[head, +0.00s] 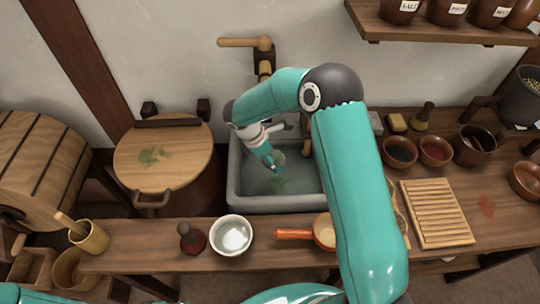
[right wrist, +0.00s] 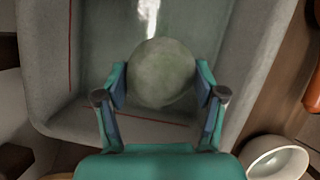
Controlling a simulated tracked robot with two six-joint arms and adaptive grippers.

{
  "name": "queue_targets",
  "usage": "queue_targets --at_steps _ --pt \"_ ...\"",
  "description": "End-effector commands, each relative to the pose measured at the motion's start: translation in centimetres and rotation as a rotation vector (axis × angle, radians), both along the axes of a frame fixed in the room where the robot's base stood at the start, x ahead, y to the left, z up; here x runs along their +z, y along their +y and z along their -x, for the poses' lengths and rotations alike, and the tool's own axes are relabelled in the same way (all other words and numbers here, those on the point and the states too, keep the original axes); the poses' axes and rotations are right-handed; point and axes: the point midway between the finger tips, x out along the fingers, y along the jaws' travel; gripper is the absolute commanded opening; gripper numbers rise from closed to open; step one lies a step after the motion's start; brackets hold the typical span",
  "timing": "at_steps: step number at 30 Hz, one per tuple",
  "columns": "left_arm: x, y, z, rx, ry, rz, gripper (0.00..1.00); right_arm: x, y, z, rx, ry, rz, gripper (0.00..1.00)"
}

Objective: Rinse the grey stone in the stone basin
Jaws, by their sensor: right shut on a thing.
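My right gripper (head: 272,163) reaches down into the stone basin (head: 236,180) in the head view. In the right wrist view my right gripper (right wrist: 163,88) is shut on the grey stone (right wrist: 162,73), a rounded lump with a greenish tint, with one finger on each side. The stone is held over the inside of the basin (right wrist: 48,60). In the head view the stone is small and mostly hidden by the gripper. A bright white streak (right wrist: 148,14), which may be running water, shows just beyond the stone. My left gripper is not in view.
A wooden tap (head: 262,45) is on the wall behind the basin. A white bowl (head: 231,236), a dark red bottle (head: 191,239) and an orange-handled pan (head: 296,234) stand along the front. A slatted board (head: 437,212) and several bowls are to the right.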

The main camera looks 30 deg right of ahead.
Motion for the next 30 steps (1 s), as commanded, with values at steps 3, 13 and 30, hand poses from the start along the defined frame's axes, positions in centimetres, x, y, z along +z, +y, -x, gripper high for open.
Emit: queue_targets --at_steps 3,13,30 --pt "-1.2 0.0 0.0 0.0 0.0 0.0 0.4 -1.5 -0.1 0.0 -0.001 0.0 0.0 0.17" --pt "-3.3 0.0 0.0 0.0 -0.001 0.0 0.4 -4.8 -0.1 0.1 -0.002 0.0 0.0 0.17" --pt "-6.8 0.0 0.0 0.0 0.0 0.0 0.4 -10.3 -0.1 0.1 -0.003 0.0 0.0 0.17"
